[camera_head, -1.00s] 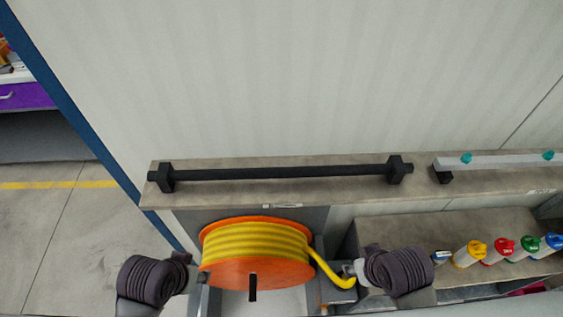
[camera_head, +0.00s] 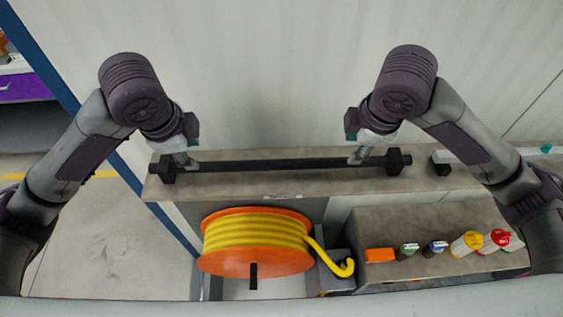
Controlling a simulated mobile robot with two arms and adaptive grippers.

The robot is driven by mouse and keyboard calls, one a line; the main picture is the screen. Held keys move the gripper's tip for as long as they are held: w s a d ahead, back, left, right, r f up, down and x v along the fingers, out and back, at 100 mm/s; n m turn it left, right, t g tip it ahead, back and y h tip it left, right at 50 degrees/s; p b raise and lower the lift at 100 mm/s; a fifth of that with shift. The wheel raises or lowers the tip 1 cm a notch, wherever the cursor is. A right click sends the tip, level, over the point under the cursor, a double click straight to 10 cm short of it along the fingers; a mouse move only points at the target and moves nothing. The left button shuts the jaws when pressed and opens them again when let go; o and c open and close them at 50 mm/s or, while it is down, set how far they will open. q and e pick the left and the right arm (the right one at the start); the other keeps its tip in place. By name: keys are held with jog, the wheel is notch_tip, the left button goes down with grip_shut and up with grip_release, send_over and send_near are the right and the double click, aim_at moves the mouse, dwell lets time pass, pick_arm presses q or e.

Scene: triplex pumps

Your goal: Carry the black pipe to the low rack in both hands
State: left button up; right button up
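The black pipe (camera_head: 270,164) lies level along a grey-brown shelf (camera_head: 245,187) against the wall, with a black block at each end. My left gripper (camera_head: 188,163) reaches down at the pipe's left part, just inside the left block. My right gripper (camera_head: 357,157) reaches down at its right part, a little inside the right block. Both fingertips are small and partly hidden, so I cannot tell whether they are open, touching or closed around the pipe. I cannot make out a low rack for certain.
An orange reel (camera_head: 257,240) with yellow hose stands below the shelf. To its right, a lower ledge (camera_head: 400,219) carries an orange box (camera_head: 379,255) and several bottles with coloured caps (camera_head: 466,243). A pale bar lies on the shelf's right. Open floor is at left.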

pick_arm(q)
jog(key=shift+a+r+m+y, duration=0.3)
jog(key=shift+a+r, duration=0.35)
jog(key=shift+r, duration=0.35)
pick_arm(e)
jog(key=shift+d+r+h, duration=0.3)
jog(key=shift+d+r, duration=0.5)
jog(key=shift+r, duration=0.2)
pick_arm(q)
jog(key=shift+w, duration=0.15)
pick_arm(e)
jog(key=shift+w, duration=0.15)
pick_arm(q)
jog(key=x, duration=1.3)
jog(key=shift+f, duration=0.4)
pick_arm(e)
jog(key=x, duration=1.4)
pick_arm(q)
grip_shut()
pick_arm(e)
jog(key=shift+r, duration=0.1)
grip_shut()
pick_arm(q)
jog(key=shift+w+r, duration=0.1)
